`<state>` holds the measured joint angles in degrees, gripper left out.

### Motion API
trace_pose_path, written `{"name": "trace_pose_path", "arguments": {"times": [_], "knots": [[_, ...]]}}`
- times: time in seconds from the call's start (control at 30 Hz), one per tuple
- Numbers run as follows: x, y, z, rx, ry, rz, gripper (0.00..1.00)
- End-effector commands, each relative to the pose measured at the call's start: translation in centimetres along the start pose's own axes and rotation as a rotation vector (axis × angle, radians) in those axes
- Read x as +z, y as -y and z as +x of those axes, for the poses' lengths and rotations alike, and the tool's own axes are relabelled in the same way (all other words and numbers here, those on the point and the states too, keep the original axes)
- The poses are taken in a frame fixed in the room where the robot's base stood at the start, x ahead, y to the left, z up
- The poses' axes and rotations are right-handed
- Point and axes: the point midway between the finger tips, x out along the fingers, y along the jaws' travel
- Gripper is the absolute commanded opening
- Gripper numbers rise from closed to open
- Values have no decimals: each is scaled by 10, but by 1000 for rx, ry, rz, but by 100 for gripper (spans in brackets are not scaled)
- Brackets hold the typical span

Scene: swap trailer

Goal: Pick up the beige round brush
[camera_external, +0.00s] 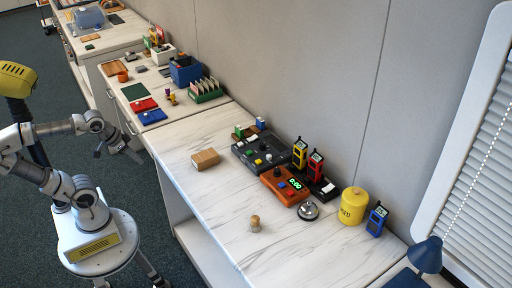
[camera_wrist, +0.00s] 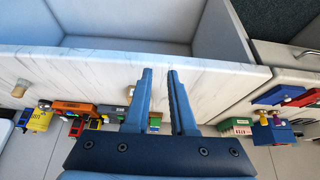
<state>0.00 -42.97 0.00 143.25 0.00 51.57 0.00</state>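The beige round brush (camera_external: 255,223) is a small tan knob-like thing near the front edge of the long marble-topped bench (camera_external: 215,215) in the external view. In the wrist view a small beige thing that looks like it (camera_wrist: 21,88) is at the far left, well off to the side of the fingers. My gripper (camera_external: 132,150) is left of the bench in the external view, far from the brush. In the wrist view my gripper (camera_wrist: 159,72) has its two blue fingers apart, with nothing held between them.
A brown block (camera_external: 205,158) lies on the bench. Behind the brush are a silver bell (camera_external: 308,211), an orange timer box (camera_external: 286,186), a yellow canister (camera_external: 353,205) and red and yellow meters. The bench top around the brush is clear. A wall runs behind.

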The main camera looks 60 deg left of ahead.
Motion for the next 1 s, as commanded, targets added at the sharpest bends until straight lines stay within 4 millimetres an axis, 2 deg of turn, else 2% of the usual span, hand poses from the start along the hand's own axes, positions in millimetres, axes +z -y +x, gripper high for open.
{"name": "trace_pose_path", "arguments": {"times": [0.03,0.2,0.27,0.53,0.67,0.77,1.0], "knots": [[0,0,0,0,0,0,34],[0,0,0,0,0,0,65],[0,0,0,0,0,0,73],[0,0,0,1,1,-2,73],[-9,-8,-1,23,29,-34,73],[-23,-22,0,64,80,-95,73],[-64,-74,12,195,263,-319,73]]}}
